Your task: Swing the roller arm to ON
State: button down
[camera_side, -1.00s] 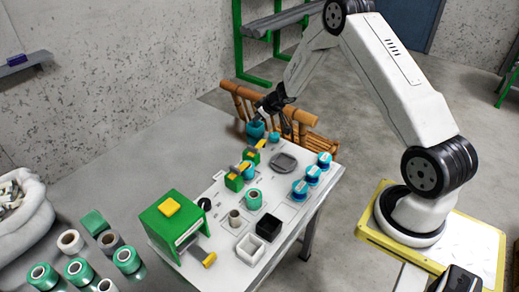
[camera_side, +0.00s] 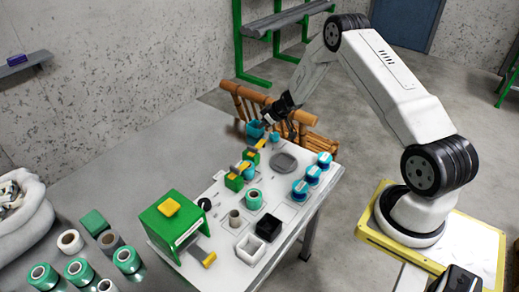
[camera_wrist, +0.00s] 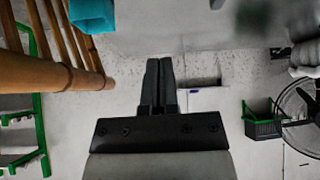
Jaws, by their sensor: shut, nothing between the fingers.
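My gripper (camera_side: 268,119) is over the far end of the white work table, close to a teal cup (camera_side: 255,130); I cannot tell whether they touch. In the wrist view my gripper (camera_wrist: 159,65) has its dark fingers together and holds nothing. Two small green blocks with yellow levers, a nearer one (camera_side: 235,181) and a farther one (camera_side: 251,156), stand on the table. I cannot tell which part is the roller arm, and no ON mark is readable.
A teal object (camera_wrist: 92,15) shows at the wrist view's top left.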

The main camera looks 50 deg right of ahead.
jog(key=shift+x, duration=4.9)
jog(key=shift+s+d, duration=0.15)
jog(key=shift+s, duration=1.95)
